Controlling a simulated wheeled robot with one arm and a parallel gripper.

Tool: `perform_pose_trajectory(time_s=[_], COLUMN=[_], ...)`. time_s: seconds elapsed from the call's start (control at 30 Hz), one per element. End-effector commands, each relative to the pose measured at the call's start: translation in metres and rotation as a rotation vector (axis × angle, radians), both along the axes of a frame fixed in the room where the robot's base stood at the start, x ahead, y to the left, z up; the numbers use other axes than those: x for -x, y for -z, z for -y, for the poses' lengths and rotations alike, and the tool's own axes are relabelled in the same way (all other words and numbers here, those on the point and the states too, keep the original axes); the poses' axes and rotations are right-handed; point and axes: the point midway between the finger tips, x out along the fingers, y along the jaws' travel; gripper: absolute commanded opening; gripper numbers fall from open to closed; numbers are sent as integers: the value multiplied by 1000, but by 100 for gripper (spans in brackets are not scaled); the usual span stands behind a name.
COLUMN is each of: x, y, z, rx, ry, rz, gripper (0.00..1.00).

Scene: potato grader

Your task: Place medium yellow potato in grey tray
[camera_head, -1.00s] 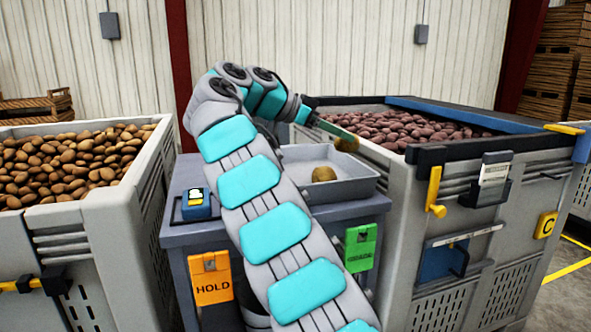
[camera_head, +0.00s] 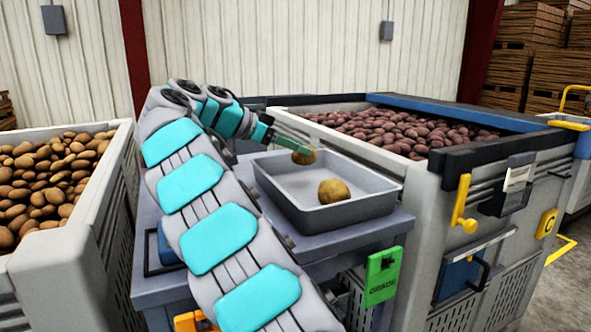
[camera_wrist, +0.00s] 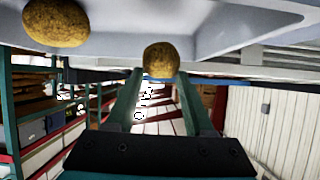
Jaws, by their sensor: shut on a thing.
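My gripper (camera_head: 296,148) is shut on a yellow-brown potato (camera_head: 304,156), held at the fingertips. In the head view this potato appears over the back part of the grey tray (camera_head: 345,212); its exact height above the tray floor I cannot tell. The wrist view shows the held potato (camera_wrist: 160,60) at the ends of the two fingers (camera_wrist: 160,76), with the tray (camera_wrist: 200,25) behind it. A second, similar yellow potato (camera_head: 334,190) lies in the tray, towards the front right. It also shows in the wrist view (camera_wrist: 55,20).
The tray stands on a grey table (camera_head: 375,232) with a green tag (camera_head: 381,276). A large bin of red potatoes (camera_head: 418,192) stands close on the right. A bin of brown potatoes (camera_head: 75,242) stands on the left.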

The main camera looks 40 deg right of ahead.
Motion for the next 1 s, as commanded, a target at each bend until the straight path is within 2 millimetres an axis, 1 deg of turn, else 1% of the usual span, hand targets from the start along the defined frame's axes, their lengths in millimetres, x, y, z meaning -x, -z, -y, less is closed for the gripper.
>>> perform_pose_trajectory(time_s=[0.27,0.4,0.6,0.83,0.87,1.0], x=[-1,1,0,0,0,-1], y=[13,30,46,48,48,47], z=[0,0,1,0,0,0], rx=[3,-1,-1,-1,-2,-1], ry=[-2,1,0,-1,-1,-1], rz=[2,-3,-1,1,1,1], gripper=[0,0,0,0,55,71])
